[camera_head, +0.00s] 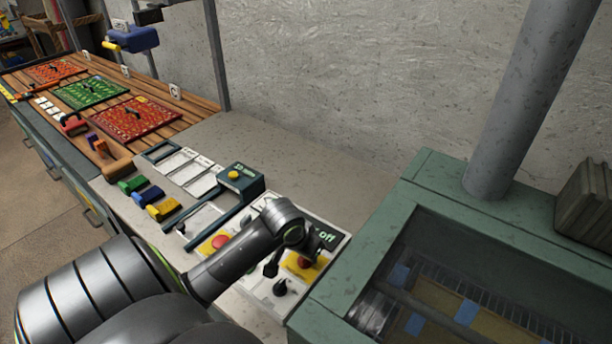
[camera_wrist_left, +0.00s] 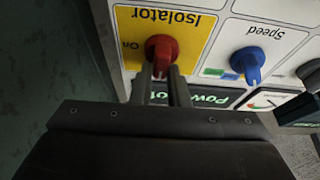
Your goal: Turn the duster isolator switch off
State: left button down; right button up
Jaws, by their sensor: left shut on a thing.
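The isolator switch is a red knob (camera_wrist_left: 160,47) on a yellow plate (camera_wrist_left: 195,30) in the left wrist view, where its labels appear upside down. The word "On" shows to the left of the knob. My left gripper (camera_wrist_left: 166,88) is shut on the knob's lower part, with one finger on each side. The fingers partly hide the knob's handle, so its exact angle is hard to read. My right gripper is not in view.
A blue speed knob (camera_wrist_left: 247,60) sits right of the isolator in the wrist view. Another red button (camera_head: 220,241) and a black knob (camera_head: 281,287) are on the panel. The green machine (camera_head: 370,250) stands close to the panel's right side. Coloured brushes (camera_head: 148,195) lie left.

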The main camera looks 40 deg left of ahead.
pick_arm(q)
jog(key=shift+s+f, duration=0.1)
jog(key=shift+f, duration=0.05)
jog(key=c, duration=1.4)
grip_release()
jog(key=a+p+v, duration=0.1)
jog(key=p+v, duration=0.2)
jog(key=v, duration=1.4)
jog(key=shift+d+r, duration=0.3)
jog(key=shift+d, duration=0.15)
